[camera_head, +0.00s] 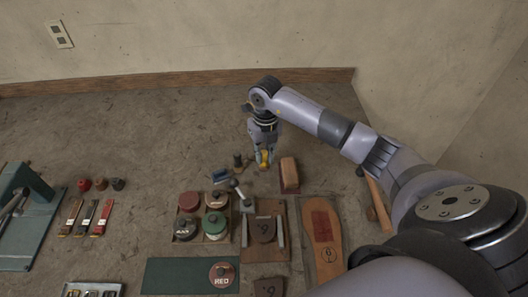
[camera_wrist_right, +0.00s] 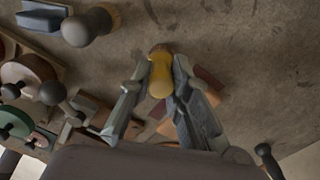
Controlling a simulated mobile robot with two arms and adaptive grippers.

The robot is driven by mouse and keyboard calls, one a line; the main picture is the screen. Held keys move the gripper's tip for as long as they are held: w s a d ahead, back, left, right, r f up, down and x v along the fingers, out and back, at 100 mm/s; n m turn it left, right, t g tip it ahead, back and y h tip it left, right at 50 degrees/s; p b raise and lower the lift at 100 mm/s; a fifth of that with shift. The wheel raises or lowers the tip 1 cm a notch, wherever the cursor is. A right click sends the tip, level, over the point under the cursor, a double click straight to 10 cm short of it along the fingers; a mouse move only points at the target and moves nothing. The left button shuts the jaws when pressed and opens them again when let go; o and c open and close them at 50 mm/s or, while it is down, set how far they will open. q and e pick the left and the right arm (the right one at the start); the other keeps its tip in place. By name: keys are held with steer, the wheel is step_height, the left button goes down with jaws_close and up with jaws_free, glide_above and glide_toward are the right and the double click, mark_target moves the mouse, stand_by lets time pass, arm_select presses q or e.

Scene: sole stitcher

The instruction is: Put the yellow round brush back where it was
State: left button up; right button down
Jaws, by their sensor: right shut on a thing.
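The yellow round brush (camera_head: 264,157) is between the fingertips of my right gripper (camera_head: 263,153), toward the back of the work area. In the right wrist view the yellow brush (camera_wrist_right: 160,76) sits between the two fingers of my right gripper (camera_wrist_right: 160,82), which is shut on it. A brownish end shows at its top. I cannot tell whether it touches the surface below. My left gripper does not show in either view.
A wooden block brush (camera_head: 289,174) lies just right of the gripper. A dark knob-like tool (camera_head: 237,159) and a blue-headed brush (camera_head: 221,175) are to its left. Several thread spools stand in a tray (camera_head: 230,238) in front. A sole (camera_head: 323,263) and hammer (camera_head: 377,204) lie right.

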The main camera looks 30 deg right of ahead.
mark_target(265, 152)
steer(key=shift+f, duration=0.1)
steer(key=shift+f, duration=0.1)
steer(key=c, duration=1.5)
jaws_free()
steer(key=shift+r, duration=0.3)
step_height(265, 152, up, 11)
steer(key=b, duration=0.3)
steer(key=shift+d+f, duration=0.1)
steer(key=shift+f, duration=0.1)
steer(key=shift+r, duration=0.55)
